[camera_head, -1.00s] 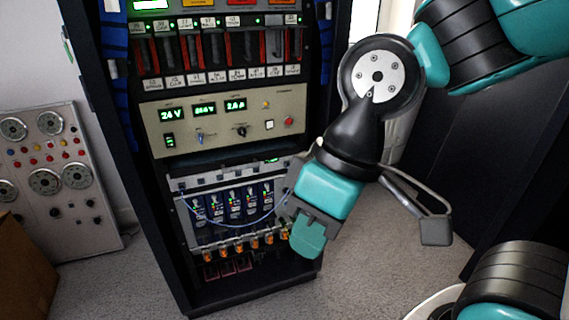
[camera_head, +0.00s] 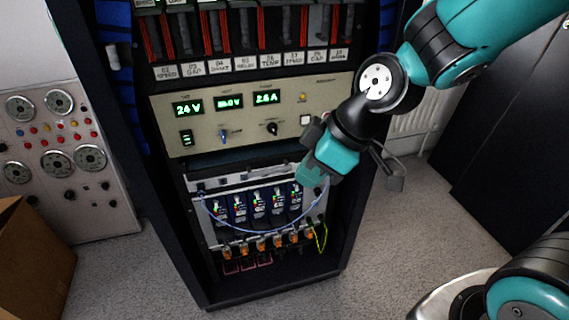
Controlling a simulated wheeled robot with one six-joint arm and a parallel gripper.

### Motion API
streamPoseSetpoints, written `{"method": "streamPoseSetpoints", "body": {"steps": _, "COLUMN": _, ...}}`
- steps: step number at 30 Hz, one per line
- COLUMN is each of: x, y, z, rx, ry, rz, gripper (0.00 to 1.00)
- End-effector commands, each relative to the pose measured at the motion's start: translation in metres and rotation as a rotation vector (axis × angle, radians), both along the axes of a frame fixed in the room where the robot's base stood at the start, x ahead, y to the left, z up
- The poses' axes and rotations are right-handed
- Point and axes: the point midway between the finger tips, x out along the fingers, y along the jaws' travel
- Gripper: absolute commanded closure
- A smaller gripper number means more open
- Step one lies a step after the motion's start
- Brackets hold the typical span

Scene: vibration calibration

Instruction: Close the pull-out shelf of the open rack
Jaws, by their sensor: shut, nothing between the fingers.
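The open rack (camera_head: 172,215) is a tall black cabinet left of centre. Its pull-out shelf (camera_head: 222,182) is low in the rack, below a beige panel. It has a pale metal front bar and carries several blue modules with a blue cable looped across them. Orange connectors line the lower edge. How far the shelf stands out is hard to tell. My gripper (camera_head: 307,177), teal and grey, is shut and empty. It is in front of the shelf's upper right end and hides part of it; I cannot tell whether it touches.
A grey gauge panel (camera_head: 75,215) and a cardboard box (camera_head: 25,265) stand at the left. A dark cabinet (camera_head: 505,140) is at the right. Carpet (camera_head: 385,255) is clear between rack and cabinet.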

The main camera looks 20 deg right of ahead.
Motion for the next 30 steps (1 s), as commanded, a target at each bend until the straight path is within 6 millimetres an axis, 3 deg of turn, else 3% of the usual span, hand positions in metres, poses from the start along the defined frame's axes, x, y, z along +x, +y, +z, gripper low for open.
{"method": "streamPoseSetpoints", "body": {"steps": 3, "x": 0.043, "y": -0.02, "z": -0.029, "rx": -0.051, "ry": -0.174, "rz": 0.111, "gripper": 1.0}}
{"method": "streamPoseSetpoints", "body": {"steps": 6, "x": 0.067, "y": -0.035, "z": -0.051, "rx": -0.116, "ry": -0.302, "rz": 0.194, "gripper": 1.0}}
{"method": "streamPoseSetpoints", "body": {"steps": 12, "x": 0.089, "y": -0.051, "z": -0.074, "rx": -0.201, "ry": -0.427, "rz": 0.282, "gripper": 1.0}}
{"method": "streamPoseSetpoints", "body": {"steps": 17, "x": 0.098, "y": -0.045, "z": -0.09, "rx": -0.209, "ry": -0.44, "rz": 0.294, "gripper": 1.0}}
{"method": "streamPoseSetpoints", "body": {"steps": 29, "x": 0.136, "y": -0.012, "z": -0.156, "rx": -0.208, "ry": -0.438, "rz": 0.294, "gripper": 1.0}}
{"method": "streamPoseSetpoints", "body": {"steps": 30, "x": 0.144, "y": -0.013, "z": -0.154, "rx": -0.21, "ry": -0.442, "rz": 0.291, "gripper": 1.0}}
